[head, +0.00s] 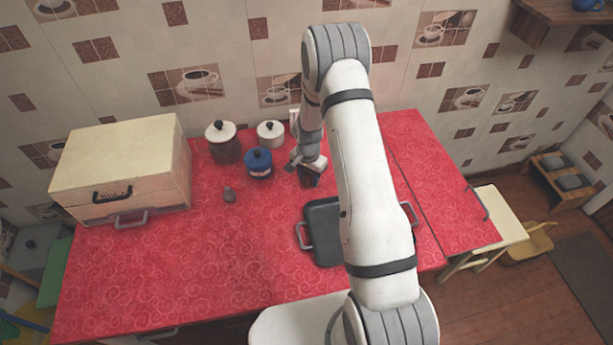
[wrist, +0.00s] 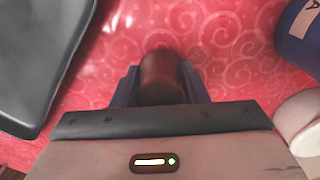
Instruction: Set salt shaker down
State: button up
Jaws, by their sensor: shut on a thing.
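My gripper (wrist: 160,92) is shut on a brown, rounded cylinder, which I take to be the salt shaker (wrist: 161,75). The shaker sits between the two dark fingers, and its lower part is hidden. In the head view my gripper (head: 309,177) is low over the red counter, behind the dark pan and right of the blue pot. The shaker is hardly visible there. I cannot tell whether it touches the counter (head: 190,265).
A blue pot (head: 258,163), a dark jar with a white lid (head: 223,143) and a white pot (head: 271,134) stand left of my gripper. The dark pan (head: 322,215) lies in front.

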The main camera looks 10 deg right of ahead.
jog(key=shift+f, duration=0.3)
jog(key=shift+f, duration=0.15)
jog(key=o, duration=1)
jog(key=shift+r, duration=0.2)
